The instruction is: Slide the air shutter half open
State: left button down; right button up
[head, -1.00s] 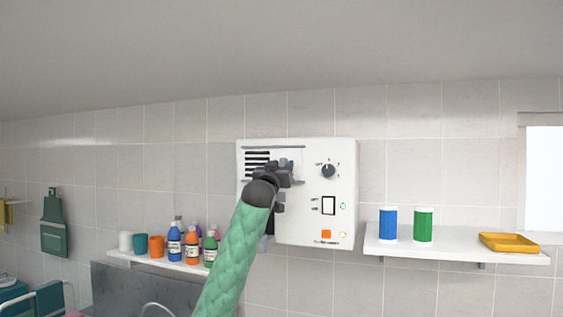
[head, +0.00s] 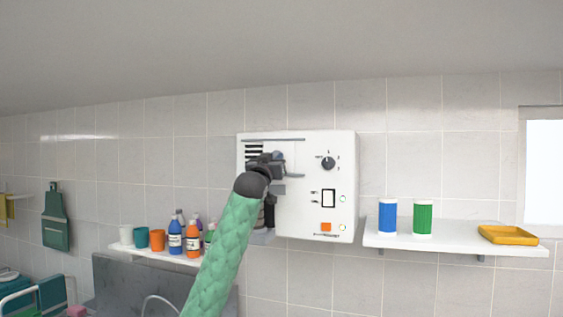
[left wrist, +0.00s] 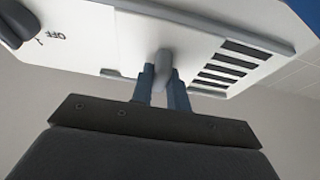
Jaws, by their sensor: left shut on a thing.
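The white wall unit (head: 310,215) holds the air shutter between two horizontal rails at its upper left. Dark vent slots (head: 254,149) show at the left of the rails; they also show in the left wrist view (left wrist: 228,66), right of the fingers. My left gripper (head: 272,162) is at the shutter and hides much of it in the head view. In the left wrist view its two fingers are shut on the grey shutter knob (left wrist: 164,66). My right gripper is not in view.
A dark dial (head: 328,163), a rocker switch (head: 328,198) and an orange button (head: 326,227) sit on the unit's right side. A shelf (head: 460,240) with blue and green canisters is at right. Another shelf with cups and bottles (head: 175,238) is at lower left.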

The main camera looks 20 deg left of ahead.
pick_arm(q)
jog(key=a, duration=0.2)
jog(key=shift+a, duration=0.4)
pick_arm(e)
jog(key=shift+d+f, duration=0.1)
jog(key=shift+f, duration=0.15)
pick_arm(q)
jog(key=shift+d, duration=0.1)
jog(key=c, duration=1.4)
grip_release()
jog(key=shift+r, duration=0.1)
jog(key=shift+o, duration=0.2)
